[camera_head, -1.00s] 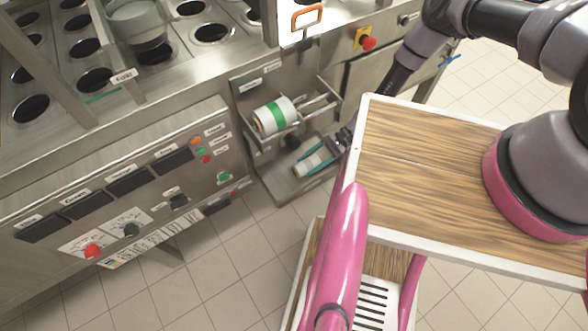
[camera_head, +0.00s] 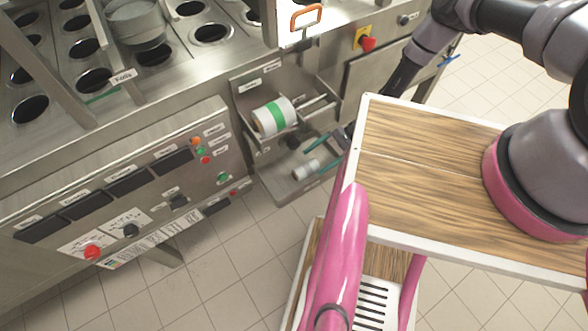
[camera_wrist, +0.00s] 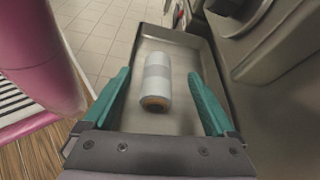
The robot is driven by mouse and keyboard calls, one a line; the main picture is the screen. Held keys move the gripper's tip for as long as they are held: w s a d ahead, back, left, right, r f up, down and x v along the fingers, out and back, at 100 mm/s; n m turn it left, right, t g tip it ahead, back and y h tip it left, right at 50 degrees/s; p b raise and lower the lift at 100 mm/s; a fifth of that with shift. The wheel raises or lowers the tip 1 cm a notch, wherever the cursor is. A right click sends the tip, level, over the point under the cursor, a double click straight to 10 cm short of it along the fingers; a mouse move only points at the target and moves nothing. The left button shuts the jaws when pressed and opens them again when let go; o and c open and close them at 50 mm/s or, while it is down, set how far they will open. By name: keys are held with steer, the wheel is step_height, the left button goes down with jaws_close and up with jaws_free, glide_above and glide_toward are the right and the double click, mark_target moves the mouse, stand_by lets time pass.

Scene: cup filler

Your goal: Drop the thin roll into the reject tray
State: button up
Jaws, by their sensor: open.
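The thin roll (camera_head: 306,169), white-grey with a brown core, lies on its side on the floor of the low metal tray (camera_head: 283,188). I take this tray for the reject tray, though its label is too small to read. The roll also shows in the wrist view (camera_wrist: 156,82), with the tray's rim (camera_wrist: 172,33) around it. My gripper (camera_head: 322,155) is open, its teal fingers apart on either side of the roll in the wrist view (camera_wrist: 159,76). Clear gaps show between the fingers and the roll.
A wider roll (camera_head: 268,119) with a green band sits in the holder above the tray. The machine's control panel (camera_head: 140,190) stands to the left. My wood-topped body is close on the right. Tiled floor (camera_head: 225,265) is open below the tray.

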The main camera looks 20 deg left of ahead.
steer(key=v, duration=0.7)
steer(key=shift+w+r, duration=0.1)
steer(key=shift+w, duration=0.05)
